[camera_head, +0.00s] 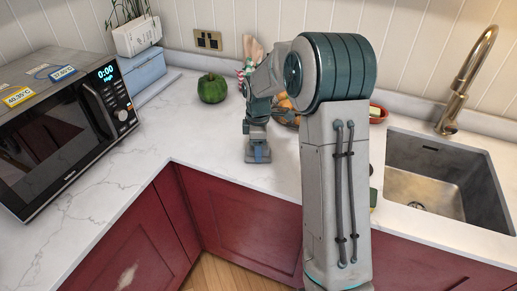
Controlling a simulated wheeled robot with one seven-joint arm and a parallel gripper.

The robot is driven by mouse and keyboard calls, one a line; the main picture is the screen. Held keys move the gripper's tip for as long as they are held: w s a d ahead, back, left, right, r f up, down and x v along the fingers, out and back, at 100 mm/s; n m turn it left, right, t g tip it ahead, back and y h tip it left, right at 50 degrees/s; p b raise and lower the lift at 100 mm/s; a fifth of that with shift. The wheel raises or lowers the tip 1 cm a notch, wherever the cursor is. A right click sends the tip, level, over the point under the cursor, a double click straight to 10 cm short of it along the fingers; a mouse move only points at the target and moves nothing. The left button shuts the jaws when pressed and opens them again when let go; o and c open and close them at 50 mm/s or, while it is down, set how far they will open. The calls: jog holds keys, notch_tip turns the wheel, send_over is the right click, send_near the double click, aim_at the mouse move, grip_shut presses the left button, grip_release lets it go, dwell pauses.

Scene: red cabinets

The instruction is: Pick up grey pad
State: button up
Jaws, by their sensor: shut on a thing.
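My gripper (258,153) points down at the marble counter, left of the upright arm link and near the inner corner of the worktop. It is shut on a small blue-grey thing (260,152), which I take to be the grey pad. Only a small part of it shows between the fingers. I cannot tell whether it touches the counter or is just above it.
A green pepper (212,88) and a bowl of round food (287,112) stand behind my gripper. A microwave (70,125) is at left and a sink (440,175) at right. The counter (200,135) left of my gripper is clear.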

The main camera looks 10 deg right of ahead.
jog(key=shift+r, duration=0.65)
jog(key=r, duration=0.1)
jog(key=r+b, duration=0.1)
jog(key=r, duration=0.1)
jog(key=shift+s+d, duration=0.1)
jog(key=shift+d, duration=0.1)
jog(key=s+d+r+b, duration=0.1)
jog(key=s+d+r, duration=0.5)
jog(key=s+d, duration=0.2)
jog(key=shift+r, duration=0.3)
jog(key=o, duration=0.5)
jog(key=shift+w, duration=0.1)
jog(key=shift+c, duration=1.5)
